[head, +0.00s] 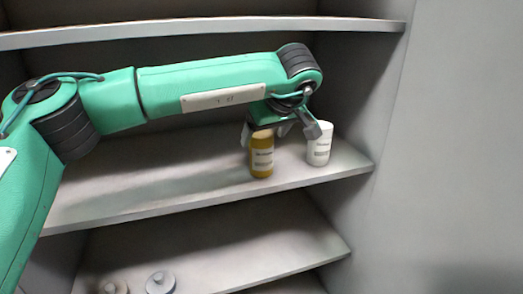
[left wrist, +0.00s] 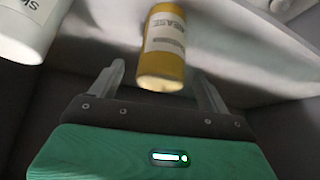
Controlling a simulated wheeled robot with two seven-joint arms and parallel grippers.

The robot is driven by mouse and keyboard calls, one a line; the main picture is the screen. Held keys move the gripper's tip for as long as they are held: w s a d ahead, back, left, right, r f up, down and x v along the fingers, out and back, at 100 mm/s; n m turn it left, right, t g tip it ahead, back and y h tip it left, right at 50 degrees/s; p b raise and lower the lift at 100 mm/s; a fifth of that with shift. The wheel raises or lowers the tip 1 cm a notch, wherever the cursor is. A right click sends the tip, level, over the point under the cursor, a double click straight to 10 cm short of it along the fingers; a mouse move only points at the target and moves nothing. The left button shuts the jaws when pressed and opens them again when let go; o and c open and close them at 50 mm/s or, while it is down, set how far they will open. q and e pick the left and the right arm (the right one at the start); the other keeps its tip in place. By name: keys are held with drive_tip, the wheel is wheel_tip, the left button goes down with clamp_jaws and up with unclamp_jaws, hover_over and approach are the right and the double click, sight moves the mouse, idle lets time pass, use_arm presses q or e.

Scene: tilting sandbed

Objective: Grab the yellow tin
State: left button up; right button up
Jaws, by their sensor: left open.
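The yellow tin (head: 262,156) stands upright on the middle shelf, near its front edge, in the head view. It has a pale label band. In the left wrist view the yellow tin (left wrist: 162,68) is ahead of the jaws, roughly between the lines of the two fingers. My left gripper (head: 283,132) is open, reaching over the shelf from the left, at the top of the tin. It also shows in the left wrist view (left wrist: 163,80), with a finger on either side and nothing gripped. Whether a finger touches the tin I cannot tell. My right gripper is not in view.
A white tin (head: 319,146) stands close to the right of the yellow one, near the cabinet's side wall (head: 440,150). An upper shelf (head: 200,31) lies above my arm. Low round items (head: 160,283) sit on the lower shelf. The middle shelf's left part (head: 130,190) is clear.

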use_arm(q)
drive_tip(key=p+x, duration=0.2)
drive_tip(key=x, duration=0.1)
drive_tip(key=shift+w+a, duration=0.25)
drive_tip(key=shift+a, duration=0.05)
drive_tip(key=shift+w+a+f, duration=0.15)
drive_tip(key=shift+w+f, duration=0.1)
drive_tip(key=shift+f, duration=0.3)
drive_tip(key=c, duration=1.3)
drive_tip(key=shift+r, duration=0.2)
